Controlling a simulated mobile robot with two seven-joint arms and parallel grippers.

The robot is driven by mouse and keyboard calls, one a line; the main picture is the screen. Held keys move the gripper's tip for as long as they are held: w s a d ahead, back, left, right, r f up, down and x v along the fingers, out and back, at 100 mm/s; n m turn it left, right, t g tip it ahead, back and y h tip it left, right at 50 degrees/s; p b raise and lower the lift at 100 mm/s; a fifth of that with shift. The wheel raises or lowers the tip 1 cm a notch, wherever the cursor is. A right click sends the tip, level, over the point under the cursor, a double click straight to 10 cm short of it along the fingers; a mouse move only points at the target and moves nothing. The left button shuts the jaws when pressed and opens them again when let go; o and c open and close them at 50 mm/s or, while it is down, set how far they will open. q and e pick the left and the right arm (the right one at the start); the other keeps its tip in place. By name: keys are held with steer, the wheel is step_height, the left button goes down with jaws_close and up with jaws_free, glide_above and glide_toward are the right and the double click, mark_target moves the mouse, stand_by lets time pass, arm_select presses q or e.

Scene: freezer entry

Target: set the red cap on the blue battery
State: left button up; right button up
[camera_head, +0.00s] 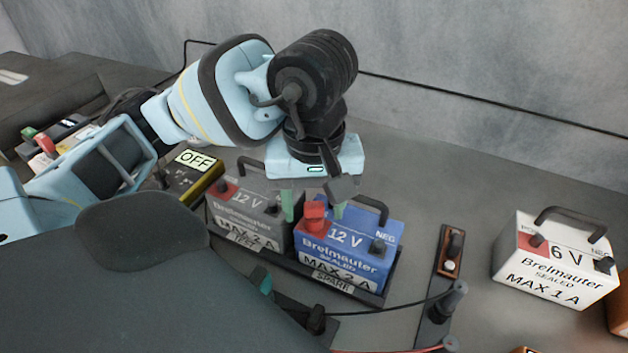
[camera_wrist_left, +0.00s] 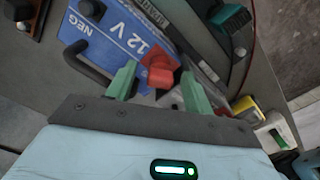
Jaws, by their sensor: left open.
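The blue battery (camera_head: 349,242), marked 12 V, stands upright in the middle of the head view; it also shows at the top of the left wrist view (camera_wrist_left: 118,32). The red cap (camera_head: 314,210) is at the battery's left corner, over the red-marked terminal area; whether it is fully seated cannot be told. My left gripper (camera_head: 313,207) is open, pointing down, with its green fingers on either side of the cap. In the left wrist view the cap (camera_wrist_left: 160,70) lies between the fingertips, with gaps visible. My right gripper is not in view.
A grey 12 V battery (camera_head: 246,212) stands close left of the blue one. Further left is a yellow-black device reading OFF (camera_head: 190,177). A white 6 V battery (camera_head: 556,262) stands at right, past a terminal strip (camera_head: 449,262). Cables cross the front.

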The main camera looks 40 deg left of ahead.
mark_target(314, 204)
arm_select(q)
steer(key=shift+r, duration=0.3)
step_height(314, 204, up, 6)
steer(key=shift+r+p, duration=0.25)
steer(key=shift+p, duration=0.4)
steer(key=shift+r, duration=0.35)
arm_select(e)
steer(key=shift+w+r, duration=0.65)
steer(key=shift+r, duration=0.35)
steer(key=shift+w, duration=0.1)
